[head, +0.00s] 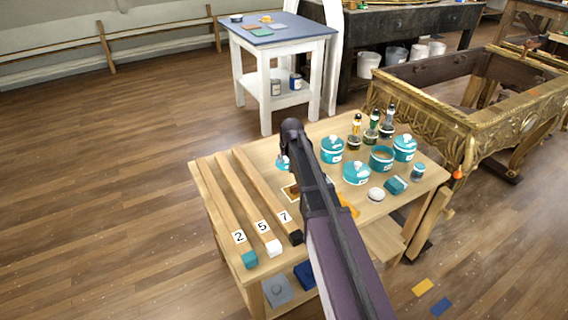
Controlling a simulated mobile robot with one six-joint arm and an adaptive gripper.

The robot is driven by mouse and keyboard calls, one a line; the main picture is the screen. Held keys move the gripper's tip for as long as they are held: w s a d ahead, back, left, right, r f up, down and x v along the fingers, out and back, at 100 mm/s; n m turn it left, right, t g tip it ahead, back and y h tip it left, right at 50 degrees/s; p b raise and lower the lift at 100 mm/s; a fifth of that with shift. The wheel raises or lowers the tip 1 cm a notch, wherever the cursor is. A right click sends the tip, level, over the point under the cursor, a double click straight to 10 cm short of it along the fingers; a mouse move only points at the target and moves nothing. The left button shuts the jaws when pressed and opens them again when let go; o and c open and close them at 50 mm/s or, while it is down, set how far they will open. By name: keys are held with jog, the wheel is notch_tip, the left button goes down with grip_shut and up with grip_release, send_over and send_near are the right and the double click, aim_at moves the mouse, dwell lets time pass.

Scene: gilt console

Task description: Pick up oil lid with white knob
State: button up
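A small teal piece with a whitish top (282,162), which looks like a lid with a white knob, shows at the left side of my arm, above the wooden table (262,150). My arm hides its right part, and I cannot tell whether it rests on the table or is held. My arm crosses the table from the bottom right, and its dark end is right above this piece. The fingers of my gripper are hidden. A teal pot (382,158) stands open with brownish contents. Other teal pots (332,149), (356,173), (404,148) have lids on.
Three wooden bars marked 2, 5 and 7 (240,210) lie at the table's left. Small bottles (372,128) stand at the back. A white round item (376,194), a teal block (395,185) and a small jar (418,172) are at the right. A gilt console frame (440,115) stands behind.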

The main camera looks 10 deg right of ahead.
aim_at(287, 157)
grip_shut()
jog(key=shift+r, duration=0.2)
notch_tip(287, 157, up, 10)
jog(key=p, duration=1)
jog(key=shift+f, duration=0.2)
dwell(0.6)
jog(key=shift+w+a, duration=0.1)
jog(key=shift+a, duration=0.1)
